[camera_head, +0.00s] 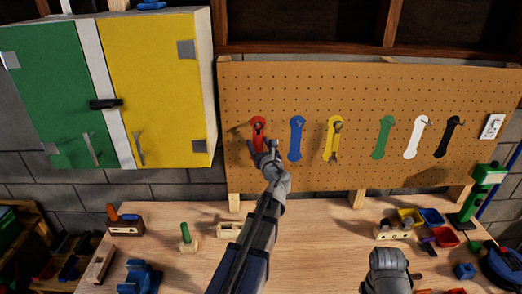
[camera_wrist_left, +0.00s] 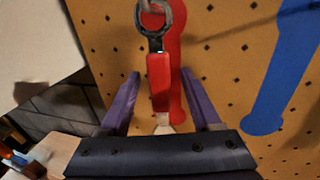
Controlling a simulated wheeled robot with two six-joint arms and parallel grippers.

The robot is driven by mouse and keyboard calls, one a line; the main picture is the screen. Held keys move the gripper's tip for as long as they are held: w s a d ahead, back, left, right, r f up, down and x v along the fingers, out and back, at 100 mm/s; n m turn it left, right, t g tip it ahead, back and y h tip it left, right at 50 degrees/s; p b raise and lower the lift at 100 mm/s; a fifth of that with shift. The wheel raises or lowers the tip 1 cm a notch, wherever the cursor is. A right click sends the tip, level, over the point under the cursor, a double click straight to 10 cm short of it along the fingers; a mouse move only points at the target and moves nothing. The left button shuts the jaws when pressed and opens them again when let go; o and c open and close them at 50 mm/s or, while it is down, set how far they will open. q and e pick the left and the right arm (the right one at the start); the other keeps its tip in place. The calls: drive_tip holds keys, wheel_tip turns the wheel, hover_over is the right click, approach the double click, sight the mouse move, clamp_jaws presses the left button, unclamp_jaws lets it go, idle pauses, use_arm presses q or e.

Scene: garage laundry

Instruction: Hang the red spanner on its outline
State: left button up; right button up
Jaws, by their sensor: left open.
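The red spanner (camera_wrist_left: 159,80) has a red handle and a dark metal ring end. In the left wrist view its ring is at a peg near the top of the picture and the handle points down. It lies in front of the red outline (camera_wrist_left: 177,62) on the pegboard (camera_head: 300,95). My left gripper (camera_head: 259,150) is at the lower part of that outline. Its two purple fingers are open, one on each side of the handle, with gaps visible. The spanner's lower tip is partly hidden by the gripper body. My right gripper's fingers are not visible.
Blue (camera_head: 296,138), yellow (camera_head: 333,140), green (camera_head: 383,138), white (camera_head: 415,138) and black (camera_head: 448,138) outlines run to the right. A green and yellow cabinet (camera_head: 160,85) juts out at left. Trays and tools crowd the right of the workbench (camera_head: 320,235).

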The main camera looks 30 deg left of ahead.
use_arm(q)
drive_tip(key=v, duration=0.8)
drive_tip(key=s+d+f+n+g+h+b, duration=0.2)
drive_tip(key=s+d+f+n+g, duration=0.1)
drive_tip(key=s+d+f+n, duration=0.2)
drive_tip(key=s+d+f+n+g+h+b, duration=0.2)
drive_tip(key=d+f+n, duration=0.7)
drive_tip(key=f, duration=0.5)
drive_tip(key=shift+s+d+f+n+g+h, duration=0.15)
drive_tip(key=shift+s+d+n+g+h, duration=0.15)
drive_tip(key=shift+s+n+g+h, duration=0.85)
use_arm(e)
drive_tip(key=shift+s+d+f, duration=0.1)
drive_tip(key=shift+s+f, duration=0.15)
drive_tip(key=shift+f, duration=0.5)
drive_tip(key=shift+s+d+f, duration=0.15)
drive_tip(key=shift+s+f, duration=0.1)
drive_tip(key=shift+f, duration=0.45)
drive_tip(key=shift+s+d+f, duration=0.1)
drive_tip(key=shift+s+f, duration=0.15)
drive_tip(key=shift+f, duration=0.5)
use_arm(q)
drive_tip(key=shift+s+m+y, duration=0.25)
drive_tip(key=shift+m+y, duration=0.1)
drive_tip(key=shift+y, duration=0.1)
